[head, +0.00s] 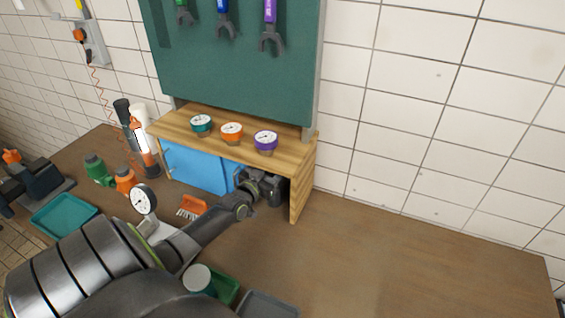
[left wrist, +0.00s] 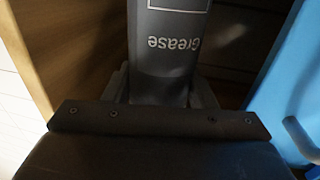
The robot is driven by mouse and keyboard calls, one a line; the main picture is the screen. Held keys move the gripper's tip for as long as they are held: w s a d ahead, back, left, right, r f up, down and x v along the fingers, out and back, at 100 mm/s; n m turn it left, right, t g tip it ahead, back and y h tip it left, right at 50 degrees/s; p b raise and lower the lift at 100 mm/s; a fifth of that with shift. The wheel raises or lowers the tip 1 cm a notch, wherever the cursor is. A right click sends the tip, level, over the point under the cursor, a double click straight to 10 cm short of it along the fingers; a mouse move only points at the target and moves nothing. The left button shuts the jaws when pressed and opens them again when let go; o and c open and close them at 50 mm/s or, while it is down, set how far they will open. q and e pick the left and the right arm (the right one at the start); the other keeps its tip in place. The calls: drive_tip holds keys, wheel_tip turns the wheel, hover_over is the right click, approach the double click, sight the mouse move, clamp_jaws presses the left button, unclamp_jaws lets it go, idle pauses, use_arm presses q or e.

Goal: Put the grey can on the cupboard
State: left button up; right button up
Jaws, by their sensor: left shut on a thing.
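The grey can (left wrist: 170,45), labelled "Grease", stands between the fingers of my left gripper (left wrist: 160,95) in the left wrist view, which is shut on it. In the head view my left gripper (head: 266,187) reaches into the open right part of the wooden cupboard (head: 299,190). The can is not clearly visible there, being hidden by the gripper and the cupboard's shade. In the left wrist view a wooden wall is at left and the blue door (left wrist: 285,85) at right. My right gripper is not in view.
Three gauges, teal (head: 200,124), orange (head: 231,131) and purple (head: 265,141), stand on the cupboard top. The blue door (head: 197,167) covers its left part. An orange brush (head: 192,207) lies before it. A pale-topped cylinder (head: 198,278) is near green and grey trays. The bench's right is clear.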

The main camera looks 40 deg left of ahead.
use_arm(q)
drive_tip(key=w+f+b, duration=0.1)
drive_tip(key=w+b, duration=0.3)
drive_tip(key=w, duration=0.2)
drive_tip(key=shift+a+f, duration=0.2)
drive_tip(key=shift+a, duration=0.15)
drive_tip(key=shift+f, duration=0.1)
drive_tip(key=o, duration=1.6)
